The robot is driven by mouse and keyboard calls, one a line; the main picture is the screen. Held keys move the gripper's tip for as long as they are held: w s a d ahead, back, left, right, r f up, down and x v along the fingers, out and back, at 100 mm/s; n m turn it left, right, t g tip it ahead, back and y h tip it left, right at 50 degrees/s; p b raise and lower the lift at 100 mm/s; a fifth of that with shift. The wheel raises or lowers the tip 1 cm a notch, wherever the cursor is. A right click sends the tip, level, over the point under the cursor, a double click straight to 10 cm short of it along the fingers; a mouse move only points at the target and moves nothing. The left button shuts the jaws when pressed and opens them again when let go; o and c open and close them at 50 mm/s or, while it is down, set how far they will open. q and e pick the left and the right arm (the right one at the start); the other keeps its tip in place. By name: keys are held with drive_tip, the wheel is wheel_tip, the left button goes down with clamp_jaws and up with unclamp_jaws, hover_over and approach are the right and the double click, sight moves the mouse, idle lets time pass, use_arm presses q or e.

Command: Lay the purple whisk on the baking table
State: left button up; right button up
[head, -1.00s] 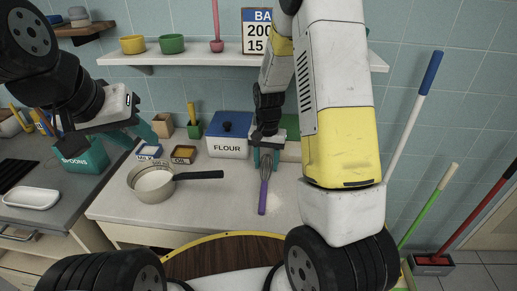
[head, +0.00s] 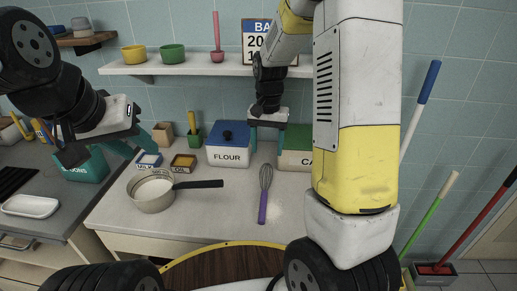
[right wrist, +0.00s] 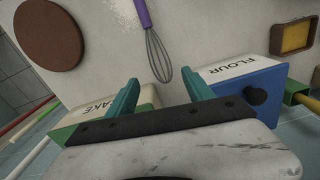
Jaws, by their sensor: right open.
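The purple whisk (head: 262,207) lies on the pale baking table (head: 225,215), its wire head toward the wall and its handle toward me. It also shows in the right wrist view (right wrist: 146,15), lying free on the surface. My right gripper (head: 267,150) is open and empty, above the table beyond the wire head and between the flour box and the green box. In the right wrist view its teal fingers (right wrist: 163,98) stand apart, with the whisk clear of them. My left gripper (head: 135,146) hangs at the left with its teal fingers apart and nothing between them.
A pan (head: 147,206) stands left of the whisk. The flour box (head: 228,157) and green-and-white box (head: 294,160) stand at the back. A dark round mat (right wrist: 48,35) lies by scattered white powder. A shelf (head: 190,68) runs above.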

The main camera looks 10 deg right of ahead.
drive_tip(key=s+a+r+n+t+y, duration=0.1)
drive_tip(key=s+r+n+t, duration=0.4)
drive_tip(key=s+r, duration=1.2)
drive_tip(key=shift+s+t+y, duration=0.6)
drive_tip(key=shift+s, duration=0.75)
